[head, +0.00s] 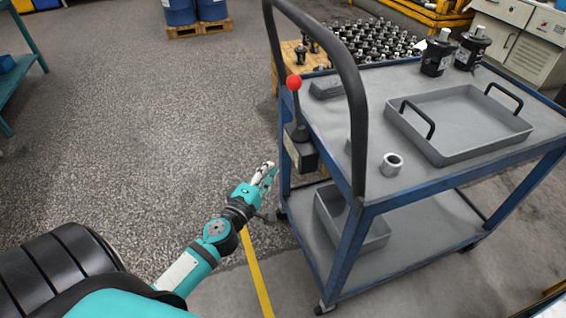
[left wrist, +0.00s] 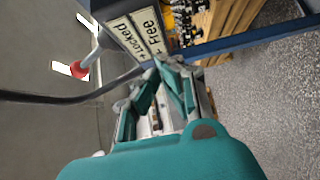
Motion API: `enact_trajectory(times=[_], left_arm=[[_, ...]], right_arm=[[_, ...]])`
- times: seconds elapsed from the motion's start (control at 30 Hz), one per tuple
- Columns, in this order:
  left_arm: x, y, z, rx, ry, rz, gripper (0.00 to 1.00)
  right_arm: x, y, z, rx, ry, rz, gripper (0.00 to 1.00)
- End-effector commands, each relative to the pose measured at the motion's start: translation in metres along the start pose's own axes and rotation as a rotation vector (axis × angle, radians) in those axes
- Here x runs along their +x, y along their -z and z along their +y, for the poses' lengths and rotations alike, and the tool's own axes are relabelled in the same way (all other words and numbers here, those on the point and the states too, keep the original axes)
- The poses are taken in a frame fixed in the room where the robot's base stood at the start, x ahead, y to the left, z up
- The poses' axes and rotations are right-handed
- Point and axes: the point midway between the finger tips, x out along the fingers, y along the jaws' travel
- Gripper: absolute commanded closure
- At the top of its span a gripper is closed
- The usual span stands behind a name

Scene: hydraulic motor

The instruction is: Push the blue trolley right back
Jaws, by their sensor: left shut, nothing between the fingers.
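The blue trolley (head: 349,248) stands at the right, with grey shelves and a black push handle (head: 352,85) arching over its near end. A lever with a red knob (head: 294,82) rises nearly upright from a dark box (head: 299,150) on that end. In the left wrist view the box's label (left wrist: 140,32) reads "Locked" and "Free", and the red knob (left wrist: 77,70) shows to its left. My left gripper (head: 268,172) is shut and empty, left of and below the box. Its fingers (left wrist: 167,68) appear just short of the label. My right gripper is out of view.
On the trolley top are a grey tray (head: 440,152), a metal ring (head: 392,165) and black motor parts (head: 437,55). A grey bin (head: 372,240) is on the lower shelf. Wooden pallets with parts (head: 370,42) stand behind. The floor at left is clear.

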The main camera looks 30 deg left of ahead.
Motion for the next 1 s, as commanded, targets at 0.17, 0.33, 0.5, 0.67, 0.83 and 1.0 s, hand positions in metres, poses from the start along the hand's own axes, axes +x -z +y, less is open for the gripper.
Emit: enact_trajectory(times=[0.17,0.33,0.5,0.67,0.83,1.0], left_arm=[[0.023,-0.017,0.000,-0.001,0.000,-0.002,1.00],[0.033,-0.026,-0.001,-0.001,0.001,-0.001,1.00],[0.035,-0.029,-0.001,0.001,0.001,-0.001,1.00],[0.034,-0.029,-0.001,0.000,0.002,-0.001,1.00],[0.038,-0.030,-0.001,0.001,0.001,-0.001,1.00],[0.061,-0.039,0.001,0.001,-0.003,-0.003,1.00]], right_arm=[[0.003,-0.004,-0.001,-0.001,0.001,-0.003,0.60],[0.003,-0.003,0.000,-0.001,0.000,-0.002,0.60],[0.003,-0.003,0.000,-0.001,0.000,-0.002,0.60],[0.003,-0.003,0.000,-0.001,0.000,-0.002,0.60],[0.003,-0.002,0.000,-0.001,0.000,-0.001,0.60],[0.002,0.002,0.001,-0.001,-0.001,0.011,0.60]])
